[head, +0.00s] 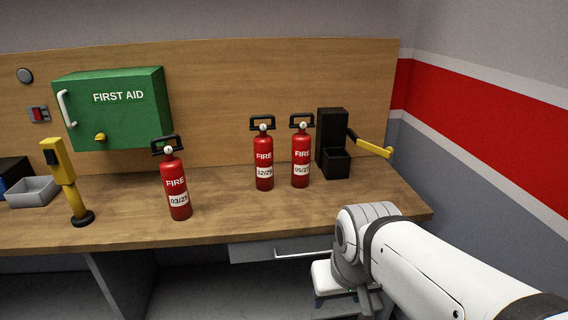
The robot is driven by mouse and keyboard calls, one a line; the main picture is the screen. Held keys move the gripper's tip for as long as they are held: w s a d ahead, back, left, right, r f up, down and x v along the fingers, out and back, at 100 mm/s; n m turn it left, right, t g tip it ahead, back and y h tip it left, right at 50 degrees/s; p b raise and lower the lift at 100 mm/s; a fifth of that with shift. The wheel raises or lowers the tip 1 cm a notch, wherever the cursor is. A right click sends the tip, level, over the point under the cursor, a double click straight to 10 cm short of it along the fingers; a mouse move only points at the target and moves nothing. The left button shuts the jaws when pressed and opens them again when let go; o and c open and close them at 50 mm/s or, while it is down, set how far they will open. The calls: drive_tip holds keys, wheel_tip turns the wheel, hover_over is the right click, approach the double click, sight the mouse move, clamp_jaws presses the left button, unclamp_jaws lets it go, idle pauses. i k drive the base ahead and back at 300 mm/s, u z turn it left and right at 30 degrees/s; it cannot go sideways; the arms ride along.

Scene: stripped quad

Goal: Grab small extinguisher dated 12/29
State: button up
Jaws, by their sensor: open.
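Three small red extinguishers with black handles stand upright on the wooden bench. The middle extinguisher (264,158) has a white label that reads 12/2 and a last digit that curves out of clear sight, likely 9. The right extinguisher (301,160), close beside it, reads 05/2 and an unclear digit. The left extinguisher (175,185) stands apart and nearer the front edge; it reads 03/2 and an unclear digit. My white arm comes in from the lower right, its bend in front of the bench's right front edge. I cannot make out my gripper's fingers.
A black holder (332,140) with a yellow lever (374,148) stands just right of the extinguishers. A green first aid box (115,108) is on the back panel. A yellow post (67,180) and grey tray (33,191) are at left. The bench front before the middle extinguisher is clear.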

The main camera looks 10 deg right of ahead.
sight(263, 143)
drive_tip(key=u, duration=0.35)
drive_tip(key=i, duration=1.65)
drive_tip(key=z, duration=0.35)
